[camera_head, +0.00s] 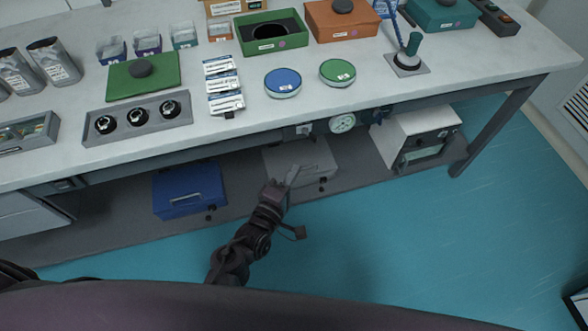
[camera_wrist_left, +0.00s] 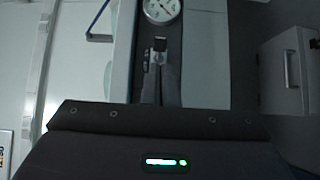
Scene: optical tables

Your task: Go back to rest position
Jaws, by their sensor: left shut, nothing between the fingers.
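My left gripper (camera_head: 290,176) is in front of the table's front edge and lower than its top, over the lower shelf area in the head view. Its fingers are together with nothing between them. In the left wrist view its fingers (camera_wrist_left: 160,88) point toward the table's front, below a round dial gauge (camera_wrist_left: 162,8). The same gauge (camera_head: 342,123) shows under the table edge in the head view. My right gripper is not in view.
The white table (camera_head: 300,110) holds a green box (camera_head: 271,45), an orange box (camera_head: 330,28), blue and green round tins (camera_head: 283,82) and a grey tray (camera_head: 92,132). Below are a blue case (camera_head: 188,190) and a white device (camera_head: 405,125). Teal floor (camera_head: 420,240) is clear.

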